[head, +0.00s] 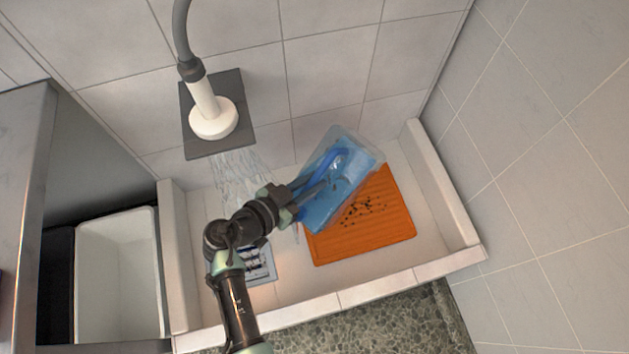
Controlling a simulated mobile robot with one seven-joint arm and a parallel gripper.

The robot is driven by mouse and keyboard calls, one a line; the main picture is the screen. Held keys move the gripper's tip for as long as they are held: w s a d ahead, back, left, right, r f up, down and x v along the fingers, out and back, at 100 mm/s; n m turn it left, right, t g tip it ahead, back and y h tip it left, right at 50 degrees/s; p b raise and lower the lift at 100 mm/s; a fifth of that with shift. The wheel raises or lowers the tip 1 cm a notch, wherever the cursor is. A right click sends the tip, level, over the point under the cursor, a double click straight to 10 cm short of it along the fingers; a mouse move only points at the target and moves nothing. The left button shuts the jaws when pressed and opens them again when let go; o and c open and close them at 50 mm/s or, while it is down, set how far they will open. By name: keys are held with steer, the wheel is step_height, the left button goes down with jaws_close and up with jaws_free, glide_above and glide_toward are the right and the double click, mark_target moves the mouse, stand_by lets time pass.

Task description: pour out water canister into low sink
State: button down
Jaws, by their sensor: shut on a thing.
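The water canister (348,184) is a clear box with blue contents, held above the low sink and tilted in the head view. My gripper (322,181) reaches it from the lower left and is shut on it; the exact grip point is hard to see against the blue. The low sink (455,225) is a tiled basin with a low pale rim. A thin pale streak shows just below the canister's lower left corner; I cannot tell if it is water leaving it.
An orange ribbed mat (385,232) with dark specks lies in the basin under the canister. A grated drain (262,268) is partly behind my arm. A white shower head (213,118) sprays water at the back left. A white tub (118,270) stands left, outside the sink.

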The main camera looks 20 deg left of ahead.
steer(key=shift+s+a+r+t+h+b, duration=0.25)
steer(key=shift+s+t+b, duration=0.3)
steer(key=shift+b, duration=0.75)
steer(key=shift+s+a+r+t+h+b, duration=0.25)
steer(key=shift+s+t+h+b, duration=0.2)
steer(key=shift+b, duration=0.9)
steer(key=shift+s+a+r+t+h+b, duration=0.25)
steer(key=shift+s+t+b, duration=0.3)
steer(key=shift+b, duration=0.75)
steer(key=shift+s+a+f+t+h+b, duration=0.1)
steer(key=shift+s+a+t+h+b, duration=0.3)
steer(key=shift+b, duration=1)
steer(key=shift+s+a+f+t+h+b, duration=0.15)
steer(key=shift+s+t+b, duration=0.4)
steer(key=shift+b, duration=0.8)
steer(key=shift+s+a+r+t+h+b, duration=0.1)
steer(key=shift+s+a+t+b, duration=0.3)
steer(key=shift+b, duration=1)
steer(key=shift+s+t+b, duration=0.4)
steer(key=shift+t+b, duration=0.1)
steer(key=shift+b, duration=0.2)
steer(key=shift+w, duration=0.1)
